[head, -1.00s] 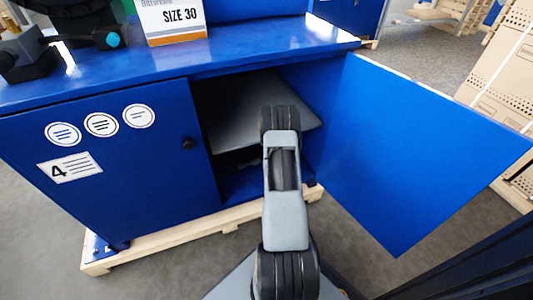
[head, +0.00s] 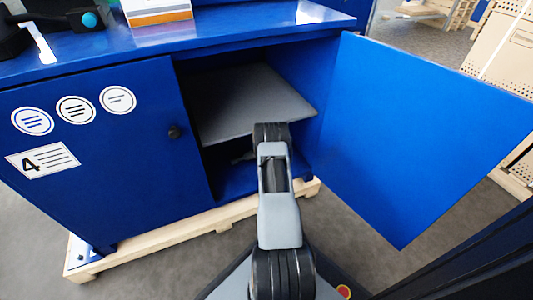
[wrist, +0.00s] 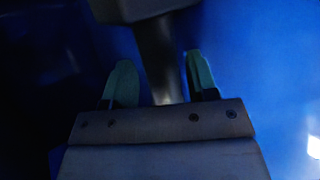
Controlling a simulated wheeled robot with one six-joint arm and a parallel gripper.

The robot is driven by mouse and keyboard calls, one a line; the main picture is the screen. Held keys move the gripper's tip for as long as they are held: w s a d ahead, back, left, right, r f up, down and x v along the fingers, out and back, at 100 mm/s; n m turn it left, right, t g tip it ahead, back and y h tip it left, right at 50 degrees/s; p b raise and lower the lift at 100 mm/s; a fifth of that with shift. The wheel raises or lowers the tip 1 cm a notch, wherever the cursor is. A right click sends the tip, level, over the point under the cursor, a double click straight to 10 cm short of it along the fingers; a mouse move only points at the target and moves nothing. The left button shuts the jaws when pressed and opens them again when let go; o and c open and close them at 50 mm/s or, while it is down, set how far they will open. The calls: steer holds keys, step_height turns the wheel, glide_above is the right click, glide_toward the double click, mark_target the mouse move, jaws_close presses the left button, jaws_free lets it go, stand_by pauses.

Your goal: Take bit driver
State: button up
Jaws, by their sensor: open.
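A dark grey tool, which looks like the bit driver (wrist: 155,35), shows in the wrist view with a wide block at the top and a narrower grip running down. My gripper (wrist: 160,68) is open, with one teal fingertip on each side of the grip. A gap shows on both sides, and I cannot see contact. In the head view my arm reaches into the open blue cabinet (head: 99,170), below its grey shelf (head: 250,100). The arm hides the gripper there. A small grey shape shows dimly beside the arm, too unclear to name.
The open blue door (head: 415,135) stands to the right of my arm. The closed left door with a black knob (head: 174,131) bounds the opening on the left. The cabinet rests on a wooden pallet (head: 170,232). A box (head: 158,10) stands on top.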

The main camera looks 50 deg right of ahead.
steer(key=shift+w+d+f, duration=0.3)
steer(key=shift+d+f, duration=0.05)
steer(key=shift+c, duration=0.2)
jaws_close()
steer(key=shift+r, duration=0.15)
stand_by(0.3)
